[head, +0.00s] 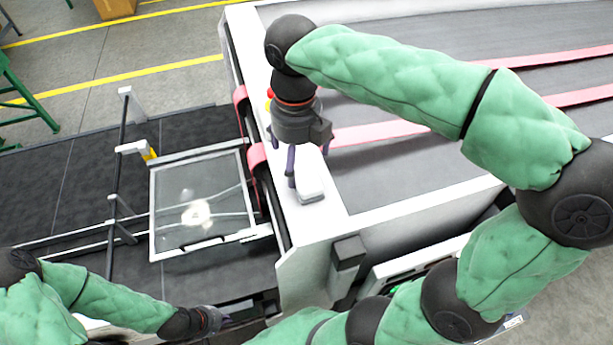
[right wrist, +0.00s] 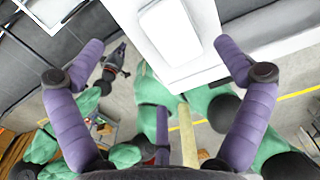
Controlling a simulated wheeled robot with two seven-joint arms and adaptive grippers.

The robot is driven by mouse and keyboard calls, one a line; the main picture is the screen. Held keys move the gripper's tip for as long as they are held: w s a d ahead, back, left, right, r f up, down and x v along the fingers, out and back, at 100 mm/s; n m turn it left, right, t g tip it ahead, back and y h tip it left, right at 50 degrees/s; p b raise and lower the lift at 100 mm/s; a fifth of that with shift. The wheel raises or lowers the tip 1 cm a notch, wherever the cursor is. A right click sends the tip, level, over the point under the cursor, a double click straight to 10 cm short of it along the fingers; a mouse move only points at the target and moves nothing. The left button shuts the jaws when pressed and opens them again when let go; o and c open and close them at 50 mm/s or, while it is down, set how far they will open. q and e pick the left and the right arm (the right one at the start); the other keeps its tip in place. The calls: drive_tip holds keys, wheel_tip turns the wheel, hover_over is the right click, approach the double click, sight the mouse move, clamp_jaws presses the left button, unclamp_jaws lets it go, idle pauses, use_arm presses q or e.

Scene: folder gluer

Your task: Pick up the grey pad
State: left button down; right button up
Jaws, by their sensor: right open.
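The grey pad (head: 311,186) is a small, pale, rounded block on the white edge of the machine. In the right wrist view the pad (right wrist: 170,32) shows as a whitish block with a lighter rectangle on top. My right gripper (head: 308,167) is open, pointing down just above and around the pad. Its purple fingers (right wrist: 158,48) stand apart on either side of the pad, with gaps visible. My left gripper (head: 212,318) is low at the left, far from the pad, and its finger opening is too small to make out.
The machine's grey bed with red belts (head: 380,132) extends right of the pad. A clear framed panel (head: 200,200) lies left of the machine over a dark conveyor. A dark block (head: 348,254) is fixed on the machine's front side. Yellow lines mark the floor behind.

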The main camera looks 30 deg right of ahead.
sight(301, 178)
drive_tip(key=shift+w+d+f, duration=0.15)
drive_tip(key=shift+f, duration=0.7)
drive_tip(key=shift+s+f, duration=0.25)
drive_tip(key=shift+f, duration=0.3)
drive_tip(key=f, duration=0.3)
drive_tip(key=shift+s+d+f, duration=0.1)
drive_tip(key=shift+s+f, duration=0.1)
drive_tip(key=shift+f, duration=0.45)
drive_tip(key=c, duration=1.3)
